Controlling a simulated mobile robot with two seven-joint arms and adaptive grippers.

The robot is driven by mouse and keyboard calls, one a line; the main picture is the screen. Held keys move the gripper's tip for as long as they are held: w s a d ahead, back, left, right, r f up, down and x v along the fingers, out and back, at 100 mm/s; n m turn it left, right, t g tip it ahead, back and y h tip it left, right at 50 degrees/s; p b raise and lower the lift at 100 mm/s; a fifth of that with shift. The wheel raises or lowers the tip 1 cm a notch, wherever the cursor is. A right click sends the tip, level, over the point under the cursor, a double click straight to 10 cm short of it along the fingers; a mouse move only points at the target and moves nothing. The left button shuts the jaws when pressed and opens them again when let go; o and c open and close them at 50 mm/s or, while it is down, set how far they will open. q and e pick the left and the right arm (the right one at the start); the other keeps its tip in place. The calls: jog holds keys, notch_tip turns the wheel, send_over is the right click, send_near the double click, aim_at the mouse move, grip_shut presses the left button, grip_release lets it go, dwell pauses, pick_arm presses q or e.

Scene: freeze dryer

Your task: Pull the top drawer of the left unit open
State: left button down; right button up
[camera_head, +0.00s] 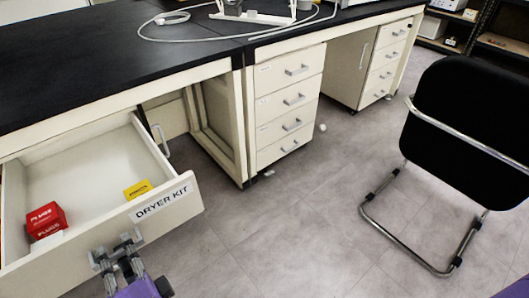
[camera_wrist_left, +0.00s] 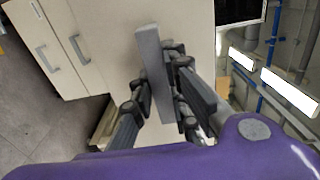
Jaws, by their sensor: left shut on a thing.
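The top drawer (camera_head: 185,211) of the left unit is pulled out, with a white front labelled "DRYER KIT". Its inside shows from above. A red box (camera_head: 46,220) marked "PLUGS" and a yellow box (camera_head: 138,189) lie in it. My left gripper (camera_head: 118,252) is at the outside of the drawer front, left of the label. It is shut on the drawer's grey handle (camera_wrist_left: 155,75), which shows as a bar between the fingers in the left wrist view (camera_wrist_left: 160,98). In the head view the gripper mostly hides the handle. My right gripper is not in view.
A black bench top (camera_head: 100,60) runs above the drawer. A white drawer unit (camera_head: 287,105) stands farther right, closed. A black chair (camera_head: 470,120) with a metal frame stands at the right. Grey floor (camera_head: 290,225) between them is mostly clear.

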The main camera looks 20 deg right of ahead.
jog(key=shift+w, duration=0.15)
pick_arm(q)
jog(key=c, duration=1.7)
grip_release()
jog(key=shift+s, duration=0.1)
jog(key=v, duration=1.2)
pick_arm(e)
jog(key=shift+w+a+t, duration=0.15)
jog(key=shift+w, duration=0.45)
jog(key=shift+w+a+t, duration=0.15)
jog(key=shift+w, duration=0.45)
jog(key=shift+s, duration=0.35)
